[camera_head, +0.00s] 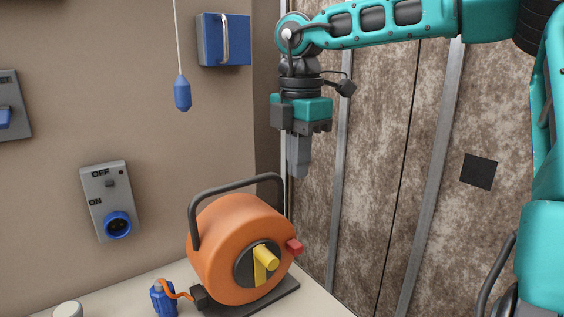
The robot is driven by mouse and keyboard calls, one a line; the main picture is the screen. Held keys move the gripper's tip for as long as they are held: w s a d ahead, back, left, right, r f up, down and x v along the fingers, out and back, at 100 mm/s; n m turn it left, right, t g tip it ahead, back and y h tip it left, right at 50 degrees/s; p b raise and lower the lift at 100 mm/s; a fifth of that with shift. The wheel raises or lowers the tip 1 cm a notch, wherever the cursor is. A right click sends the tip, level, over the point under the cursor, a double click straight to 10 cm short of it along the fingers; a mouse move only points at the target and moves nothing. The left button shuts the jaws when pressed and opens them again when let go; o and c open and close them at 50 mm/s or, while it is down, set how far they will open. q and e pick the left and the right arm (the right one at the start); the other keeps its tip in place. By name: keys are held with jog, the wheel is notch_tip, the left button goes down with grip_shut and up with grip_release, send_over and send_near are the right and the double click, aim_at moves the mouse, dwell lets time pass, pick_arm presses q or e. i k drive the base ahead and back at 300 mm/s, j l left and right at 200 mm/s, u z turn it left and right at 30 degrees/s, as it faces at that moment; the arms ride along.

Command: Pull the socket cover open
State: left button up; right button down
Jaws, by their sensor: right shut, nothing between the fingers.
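A grey socket box (96,183) marked OFF and ON is fixed to the beige wall at the left. Its round blue socket (118,224) sits low on the box with a dark round face showing; I cannot make out a separate cover on it. My right gripper (298,172) points down in front of the corner by the brown panels, with its fingers shut and empty. In the picture it is well to the right of the socket box and above the orange reel, touching neither. My left gripper is not in view.
An orange cable reel (215,235) with a black handle stands on the pale counter (125,290), beside a blue plug (163,298). A blue pull cord (182,93) hangs above. A blue box with a handle (210,42) and another grey wall unit (12,90) are on the wall.

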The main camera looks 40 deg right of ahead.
aim_at(227, 36)
jog(key=k, duration=1)
